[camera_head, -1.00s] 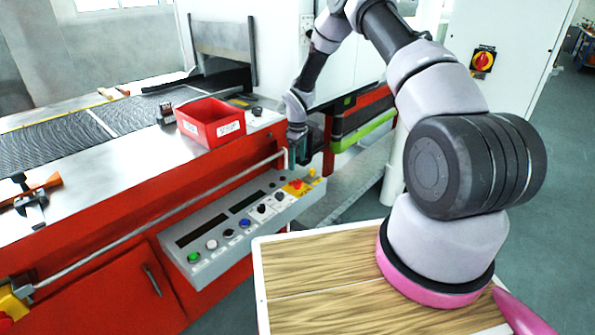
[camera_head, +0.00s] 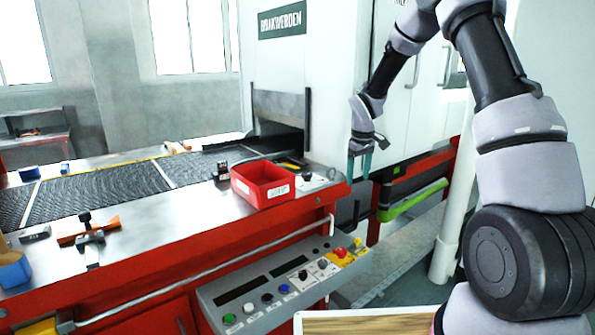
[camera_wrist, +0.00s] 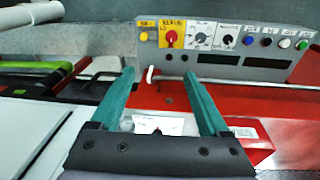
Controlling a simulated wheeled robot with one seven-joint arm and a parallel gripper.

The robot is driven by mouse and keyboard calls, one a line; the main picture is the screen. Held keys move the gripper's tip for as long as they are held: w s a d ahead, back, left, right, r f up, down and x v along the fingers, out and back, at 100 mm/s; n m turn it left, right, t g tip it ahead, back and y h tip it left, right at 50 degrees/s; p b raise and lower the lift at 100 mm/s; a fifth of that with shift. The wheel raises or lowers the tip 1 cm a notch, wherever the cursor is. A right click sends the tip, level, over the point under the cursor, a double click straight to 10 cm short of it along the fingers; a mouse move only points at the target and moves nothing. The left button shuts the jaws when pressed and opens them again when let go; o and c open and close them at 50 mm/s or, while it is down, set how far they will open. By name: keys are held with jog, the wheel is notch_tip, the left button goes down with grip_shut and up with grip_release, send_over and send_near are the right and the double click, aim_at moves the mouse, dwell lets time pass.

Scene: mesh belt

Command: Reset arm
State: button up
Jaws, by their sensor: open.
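My gripper (camera_head: 360,165) hangs off the right end of the machine, its teal fingers pointing down beside the metal top's corner. In the wrist view my gripper (camera_wrist: 160,90) has its two teal fingers spread apart with nothing held between them. The red bin (camera_head: 262,184) stands on the metal top to the left of my gripper. Part of the red bin also shows in the wrist view (camera_wrist: 262,143), partly hidden behind a finger. My arm is bent, with its elbow high.
The grey control panel (camera_head: 285,283) with coloured buttons juts from the machine's front. The mesh belt (camera_head: 100,190) runs into the oven opening (camera_head: 278,118). A clamp-like tool with an orange handle (camera_head: 88,230) and a blue bin (camera_head: 14,268) lie at left. A green bar (camera_head: 412,200) is at right.

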jog(key=s+d+r+m+t, duration=0.1)
jog(key=s+d+r+m, duration=0.15)
jog(key=s+r, duration=0.7)
jog(key=s+d+r+m+t, duration=0.1)
jog(key=s+r+m+t, duration=0.15)
jog(key=s+r, duration=0.65)
jog(key=s+r+m+t+y, duration=0.1)
jog(key=s+r+m, duration=0.2)
jog(key=s, duration=0.4)
jog(key=s+r+m+t+y, duration=0.1)
jog(key=s+r+m, duration=0.1)
jog(key=s+r, duration=0.3)
jog(key=s, duration=0.3)
jog(key=shift+s+r+m, duration=0.25)
jog(key=shift+r+m, duration=0.15)
